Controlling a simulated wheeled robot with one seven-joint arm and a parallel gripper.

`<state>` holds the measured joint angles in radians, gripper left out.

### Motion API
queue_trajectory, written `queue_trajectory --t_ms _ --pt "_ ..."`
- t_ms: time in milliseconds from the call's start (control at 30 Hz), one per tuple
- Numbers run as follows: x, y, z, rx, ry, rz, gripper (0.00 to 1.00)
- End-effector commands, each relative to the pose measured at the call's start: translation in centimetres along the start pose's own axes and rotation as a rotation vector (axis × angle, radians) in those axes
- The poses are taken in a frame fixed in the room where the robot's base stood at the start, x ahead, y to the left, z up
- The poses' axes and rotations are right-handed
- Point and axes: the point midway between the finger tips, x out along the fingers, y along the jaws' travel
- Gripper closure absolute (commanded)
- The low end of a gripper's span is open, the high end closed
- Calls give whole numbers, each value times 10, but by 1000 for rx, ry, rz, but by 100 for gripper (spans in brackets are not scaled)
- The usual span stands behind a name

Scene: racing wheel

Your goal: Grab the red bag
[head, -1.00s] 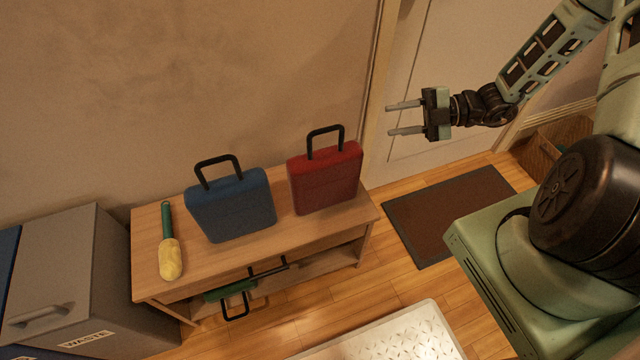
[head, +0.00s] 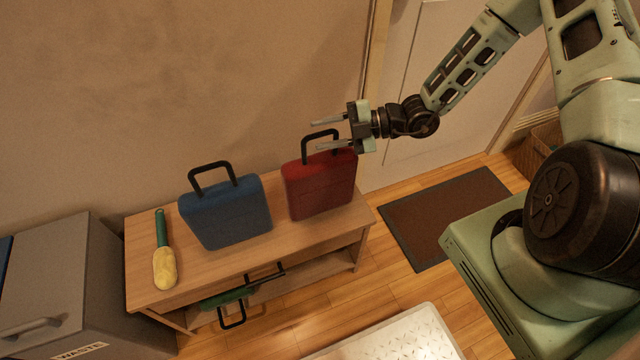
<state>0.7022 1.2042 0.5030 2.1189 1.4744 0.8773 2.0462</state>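The red bag (head: 320,186) stands upright on the right end of the wooden bench, with a black loop handle on top. My gripper (head: 314,135) is open, with its two fingers pointing left at the height of the bag's handle. In the picture the fingers lie on either side of the top of the handle, and the near finger overlaps it. I cannot tell whether they touch it or are apart in depth. Nothing shows held between the fingers.
A blue bag (head: 228,212) stands left of the red one on the bench (head: 290,240). A yellow-headed duster (head: 164,262) lies at the bench's left end. A green bag (head: 230,298) sits on the lower shelf. A grey waste bin (head: 50,275) stands at left. A dark mat (head: 440,215) lies right.

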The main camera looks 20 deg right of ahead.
Motion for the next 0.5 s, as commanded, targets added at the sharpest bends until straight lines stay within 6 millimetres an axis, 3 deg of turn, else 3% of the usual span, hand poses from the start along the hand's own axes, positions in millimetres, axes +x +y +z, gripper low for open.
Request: queue_trajectory --t_ms 100,333,367,500 --pt "10 0 0 -1 -1 0 62" --pt "12 0 0 -1 -1 0 62" --pt "12 0 0 -1 -1 0 65" --pt "12 0 0 -1 -1 0 100"
